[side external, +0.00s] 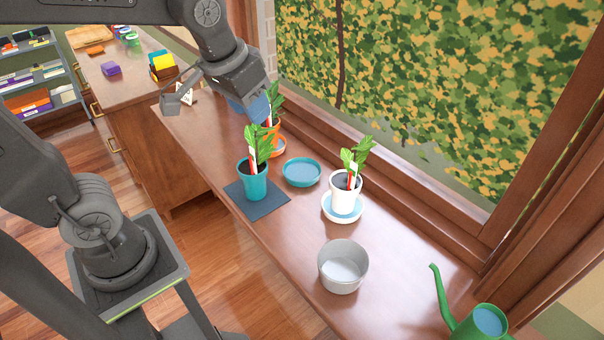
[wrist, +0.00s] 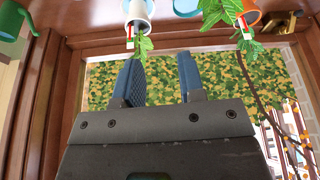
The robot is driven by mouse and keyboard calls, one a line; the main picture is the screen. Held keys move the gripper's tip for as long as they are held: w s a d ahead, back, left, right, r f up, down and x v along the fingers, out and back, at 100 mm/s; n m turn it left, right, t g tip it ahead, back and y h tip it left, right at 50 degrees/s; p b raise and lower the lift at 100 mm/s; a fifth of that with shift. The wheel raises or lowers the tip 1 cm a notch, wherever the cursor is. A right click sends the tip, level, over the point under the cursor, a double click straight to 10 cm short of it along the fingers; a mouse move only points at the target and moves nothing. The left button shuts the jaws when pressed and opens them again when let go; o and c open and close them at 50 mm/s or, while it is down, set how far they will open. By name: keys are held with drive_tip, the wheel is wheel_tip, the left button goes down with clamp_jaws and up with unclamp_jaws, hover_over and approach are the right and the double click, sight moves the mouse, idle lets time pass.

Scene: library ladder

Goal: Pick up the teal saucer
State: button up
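The teal saucer (side external: 302,181) lies on the wooden sill-side counter between the orange pot and the white pot, with no pot on it. In the wrist view part of the teal saucer (wrist: 186,8) shows at the top edge. My gripper (side external: 250,106) is raised beyond the saucer, up and left of it in the side view, close to the orange pot's plant. The wrist view shows my gripper (wrist: 160,78) with its two blue fingers apart and nothing between them.
A teal potted plant (side external: 252,185) stands on a dark mat (side external: 272,206). An orange potted plant (side external: 270,134) and a white potted plant (side external: 342,189) stand on saucers. A grey bowl (side external: 342,268) and a green watering can (side external: 478,323) are nearer. The window frame (side external: 400,190) borders the counter.

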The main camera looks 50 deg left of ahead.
drive_tip(key=w+a+f+n+g, duration=0.2)
drive_tip(key=w+f, duration=0.2)
drive_tip(key=w, duration=0.9)
drive_tip(key=n+g+y, duration=0.1)
drive_tip(key=n+g, duration=0.1)
drive_tip(key=g, duration=0.1)
approach(319, 173)
wheel_tip(319, 173, down, 4)
drive_tip(key=shift+s, duration=0.15)
drive_tip(key=shift+s+a+f, duration=0.1)
drive_tip(key=shift+a+f, duration=0.1)
drive_tip(key=shift+f, duration=0.65)
drive_tip(key=shift+s+a+f, duration=0.1)
drive_tip(key=shift+a+f, duration=0.15)
drive_tip(key=shift+f, duration=0.6)
drive_tip(key=shift+s+a+f, duration=0.15)
drive_tip(key=shift+a+f, duration=0.05)
drive_tip(key=shift+f, duration=0.65)
drive_tip(key=shift+c, duration=0.3)
clamp_jaws()
